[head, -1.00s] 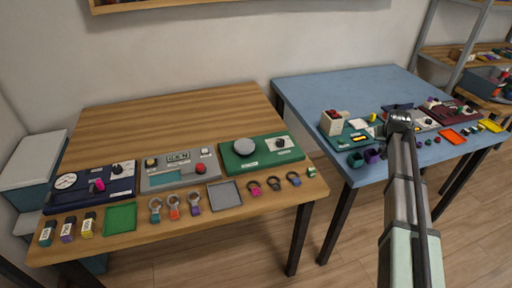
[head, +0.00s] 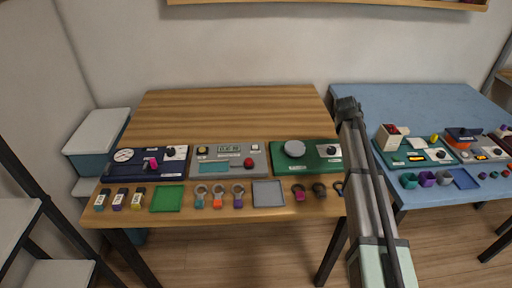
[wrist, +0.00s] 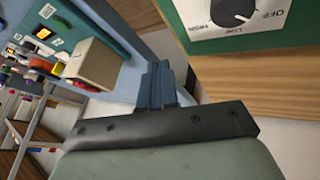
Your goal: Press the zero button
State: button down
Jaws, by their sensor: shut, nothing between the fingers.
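No button has a readable zero label in these views. A grey panel (head: 222,176) with a small display (head: 229,149) stands mid-row on the wooden table, with a yellow button (head: 203,150) and a red button (head: 249,162). A green panel (head: 318,161) with a round silver disc (head: 294,148) and a dial stands right of it. My gripper (wrist: 158,70) is shut and empty, near the gap between the tables.
A dark blue panel (head: 125,169) with a gauge stands at the left. Small bottles, a green tray (head: 166,199), ring-shaped items and a grey tray (head: 268,194) line the front edge. The back of the wooden table (head: 230,110) is clear.

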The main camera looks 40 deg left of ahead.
jog(key=s+a+r+n+t, duration=0.1)
jog(key=s+a, duration=0.4)
jog(key=a, duration=0.3)
jog(key=s+a+r+n, duration=0.1)
jog(key=s+a, duration=0.5)
jog(key=a, duration=0.2)
notch_tip(320, 180, up, 3)
jog(key=t, duration=0.1)
send_over(253, 147)
jog(key=shift+s+r+n, duration=0.1)
jog(key=shift+r+n, duration=0.1)
jog(key=shift+n, duration=0.1)
jog(key=shift+f, duration=4.45)
jog(key=shift+f, duration=0.2)
jog(key=shift+f, duration=0.2)
